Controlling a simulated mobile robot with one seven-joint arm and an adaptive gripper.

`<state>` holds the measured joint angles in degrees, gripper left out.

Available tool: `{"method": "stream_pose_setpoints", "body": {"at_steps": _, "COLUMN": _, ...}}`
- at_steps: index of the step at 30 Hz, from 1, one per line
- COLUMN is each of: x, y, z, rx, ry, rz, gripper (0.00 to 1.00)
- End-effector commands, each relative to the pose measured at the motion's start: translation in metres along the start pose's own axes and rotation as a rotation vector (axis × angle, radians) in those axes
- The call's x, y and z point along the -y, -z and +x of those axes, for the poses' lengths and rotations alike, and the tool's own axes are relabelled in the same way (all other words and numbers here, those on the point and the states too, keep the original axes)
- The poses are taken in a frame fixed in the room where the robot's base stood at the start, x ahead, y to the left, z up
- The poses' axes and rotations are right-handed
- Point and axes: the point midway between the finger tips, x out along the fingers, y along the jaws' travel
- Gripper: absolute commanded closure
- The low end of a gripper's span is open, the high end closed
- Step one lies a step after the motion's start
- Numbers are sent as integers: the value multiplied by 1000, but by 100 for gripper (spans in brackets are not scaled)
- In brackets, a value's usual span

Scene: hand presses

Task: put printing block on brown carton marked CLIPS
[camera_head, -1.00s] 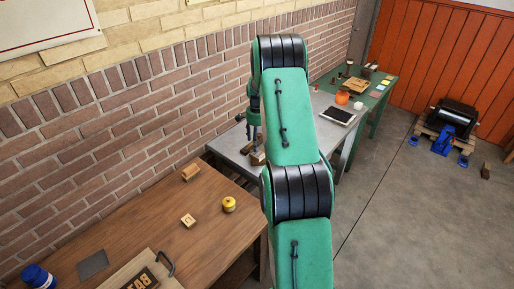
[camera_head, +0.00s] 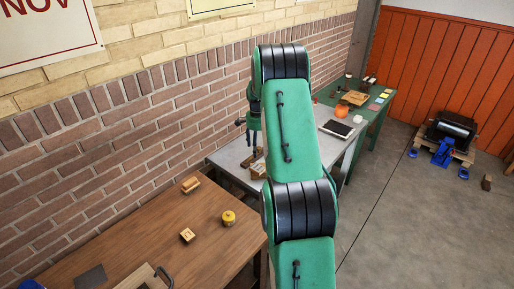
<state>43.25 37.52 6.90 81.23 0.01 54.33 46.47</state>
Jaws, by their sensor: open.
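A small light wooden block (camera_head: 187,235) lies on the near brown table; a dark mark shows on its top. It looks like the printing block. A tan, box-like wooden piece (camera_head: 190,184) lies farther back on the same table. No CLIPS lettering is readable in this view, so I cannot tell which thing is the carton. A small brown box-like thing (camera_head: 258,168) on the grey table is partly hidden by my green arm.
A yellow round pot (camera_head: 228,218) stands near the brown table's (camera_head: 140,235) right edge. A wooden tray with a handle (camera_head: 148,279) is cut off at the bottom.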

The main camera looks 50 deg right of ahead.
Motion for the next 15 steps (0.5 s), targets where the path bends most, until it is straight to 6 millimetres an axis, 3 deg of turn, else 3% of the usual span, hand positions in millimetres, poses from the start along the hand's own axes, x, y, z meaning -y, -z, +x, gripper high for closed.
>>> {"method": "stream_pose_setpoints", "body": {"at_steps": 8, "x": 0, "y": -1, "z": -2, "rx": -1, "ry": 1, "rz": -3, "gripper": 30}}
{"method": "stream_pose_setpoints", "body": {"at_steps": 15, "x": 7, "y": -23, "z": -28, "rx": -13, "ry": 14, "rz": -52, "gripper": 30}}
